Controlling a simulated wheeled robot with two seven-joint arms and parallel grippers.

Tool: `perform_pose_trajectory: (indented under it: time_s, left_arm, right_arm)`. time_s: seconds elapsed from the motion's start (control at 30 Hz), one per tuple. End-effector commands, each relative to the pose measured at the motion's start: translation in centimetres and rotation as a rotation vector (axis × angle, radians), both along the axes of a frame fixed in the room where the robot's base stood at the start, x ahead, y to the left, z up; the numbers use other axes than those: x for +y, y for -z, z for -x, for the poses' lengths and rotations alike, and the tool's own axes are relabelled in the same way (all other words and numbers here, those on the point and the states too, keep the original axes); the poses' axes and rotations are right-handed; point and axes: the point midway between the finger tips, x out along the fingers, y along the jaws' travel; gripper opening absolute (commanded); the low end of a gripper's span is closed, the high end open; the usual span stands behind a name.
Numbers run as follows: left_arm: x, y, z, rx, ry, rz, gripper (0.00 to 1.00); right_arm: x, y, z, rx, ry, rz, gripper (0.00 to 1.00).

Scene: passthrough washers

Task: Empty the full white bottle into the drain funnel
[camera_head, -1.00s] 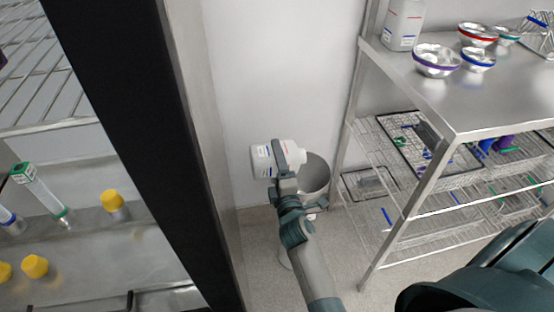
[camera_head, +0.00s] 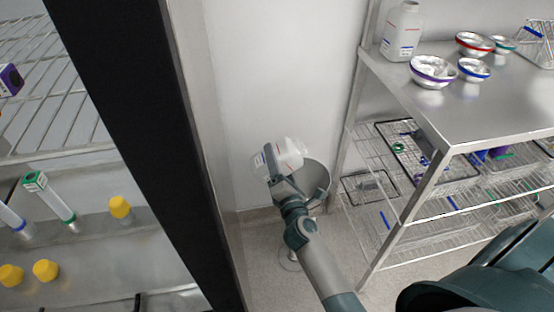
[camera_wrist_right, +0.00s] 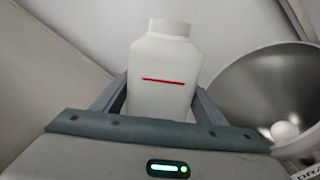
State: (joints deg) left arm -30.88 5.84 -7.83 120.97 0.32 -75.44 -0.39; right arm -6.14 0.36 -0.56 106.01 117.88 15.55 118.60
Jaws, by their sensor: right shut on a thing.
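My right gripper (camera_head: 272,162) is shut on a white bottle (camera_head: 289,156), its fingers on either side of the body. In the head view the bottle lies tilted on its side, its far end reaching right over the left rim of the grey drain funnel (camera_head: 319,180). In the right wrist view the bottle (camera_wrist_right: 162,75) shows a red line and an uncapped-looking neck pointing away from the gripper. The funnel (camera_wrist_right: 258,85) is to its right, with a small white round thing (camera_wrist_right: 284,131) inside. No flowing liquid is visible. My left gripper is out of view.
A steel rack (camera_head: 480,100) stands to the right, with another white bottle (camera_head: 402,35) and several metal bowls on top. A black upright (camera_head: 135,130) and a cabinet with tubes and yellow-capped vials are at left. A wall is behind the funnel.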

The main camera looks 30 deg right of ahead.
Motion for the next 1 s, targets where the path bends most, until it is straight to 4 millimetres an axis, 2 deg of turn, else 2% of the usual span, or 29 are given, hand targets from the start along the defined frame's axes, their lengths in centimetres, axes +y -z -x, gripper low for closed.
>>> perform_pose_trajectory:
  time_s: [0.47,1.0]
  left_arm:
    - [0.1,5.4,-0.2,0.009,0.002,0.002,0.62]
    - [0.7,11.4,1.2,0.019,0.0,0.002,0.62]
  right_arm:
    - [-0.6,-1.0,0.2,0.062,-0.002,0.235,0.19]
    - [-2.5,-1.1,0.7,0.142,0.0,0.55,0.19]
